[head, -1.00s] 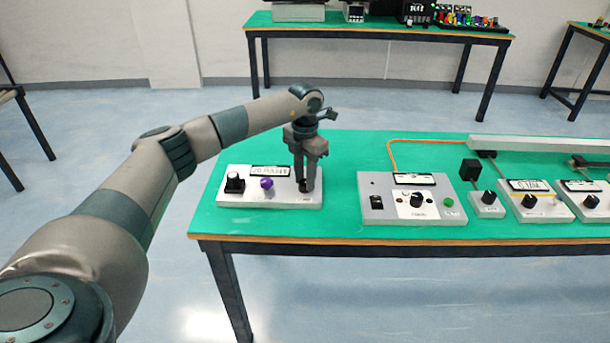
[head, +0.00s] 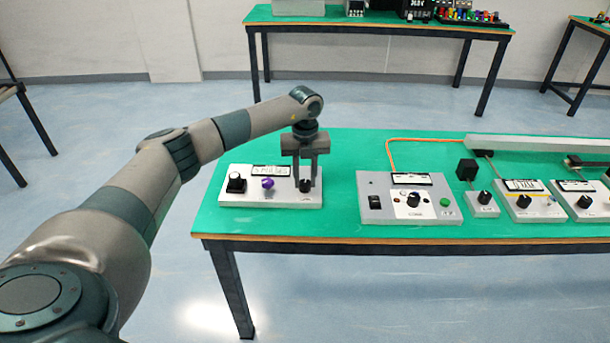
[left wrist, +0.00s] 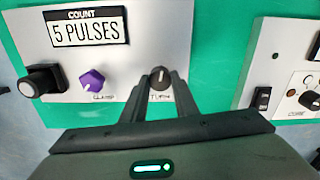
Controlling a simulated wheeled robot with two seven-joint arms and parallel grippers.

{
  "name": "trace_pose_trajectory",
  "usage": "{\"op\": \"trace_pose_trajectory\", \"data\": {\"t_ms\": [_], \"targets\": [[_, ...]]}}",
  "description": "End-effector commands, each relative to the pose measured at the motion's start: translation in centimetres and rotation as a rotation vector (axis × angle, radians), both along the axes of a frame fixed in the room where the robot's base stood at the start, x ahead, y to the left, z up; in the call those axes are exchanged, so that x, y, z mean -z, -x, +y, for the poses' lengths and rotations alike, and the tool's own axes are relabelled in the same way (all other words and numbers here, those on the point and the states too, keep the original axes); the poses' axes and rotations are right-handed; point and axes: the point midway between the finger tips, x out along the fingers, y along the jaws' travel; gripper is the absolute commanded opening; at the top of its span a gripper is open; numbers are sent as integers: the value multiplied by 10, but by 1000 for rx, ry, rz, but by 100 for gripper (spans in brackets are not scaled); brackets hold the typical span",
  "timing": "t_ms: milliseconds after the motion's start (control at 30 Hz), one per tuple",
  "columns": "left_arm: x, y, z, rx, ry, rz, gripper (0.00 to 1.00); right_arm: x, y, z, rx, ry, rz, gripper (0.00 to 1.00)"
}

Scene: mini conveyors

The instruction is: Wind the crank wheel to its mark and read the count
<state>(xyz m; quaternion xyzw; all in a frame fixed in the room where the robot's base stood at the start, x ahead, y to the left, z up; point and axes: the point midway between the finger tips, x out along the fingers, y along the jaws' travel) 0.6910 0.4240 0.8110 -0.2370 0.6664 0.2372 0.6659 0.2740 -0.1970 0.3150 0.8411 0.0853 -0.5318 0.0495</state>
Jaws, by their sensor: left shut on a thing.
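The count box (head: 240,199) is a pale panel at the left end of the green table. Its black turn knob (left wrist: 160,78), the crank wheel, has a white pointer line pointing roughly up in the left wrist view. My left gripper (head: 306,184) points straight down over the box's right end, its two fingers shut on this knob's sides. The count display (left wrist: 88,30) reads "5 PULSES". The small label under the turn knob is partly hidden by a finger. My right gripper is not in view.
A grey control box (head: 375,217) with a switch, black dial and green button stands to the right, with a bare green gap between. Smaller knob boxes (head: 483,205) continue along the table. A second green table (head: 340,22) stands behind.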

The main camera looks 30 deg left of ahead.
Motion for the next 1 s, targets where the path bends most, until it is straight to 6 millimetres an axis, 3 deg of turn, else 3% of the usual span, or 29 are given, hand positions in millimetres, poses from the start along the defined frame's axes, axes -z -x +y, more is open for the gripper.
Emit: {"op": "trace_pose_trajectory", "data": {"t_ms": [333, 833, 867, 900, 933, 1000], "targets": [[-2, -1, 0, -171, 1, -3, 4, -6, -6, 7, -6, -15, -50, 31], [-1, -1, 0, -198, 1, -3, 4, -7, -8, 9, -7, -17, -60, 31], [-1, -1, 0, -198, 1, -3, 29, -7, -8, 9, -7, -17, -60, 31], [-1, -1, 0, -198, 0, -3, 39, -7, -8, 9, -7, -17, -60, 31], [-1, -1, 0, -198, 0, -3, 45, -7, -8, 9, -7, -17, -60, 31], [-1, -1, 0, -197, 0, -3, 45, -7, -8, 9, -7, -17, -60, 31]]}}
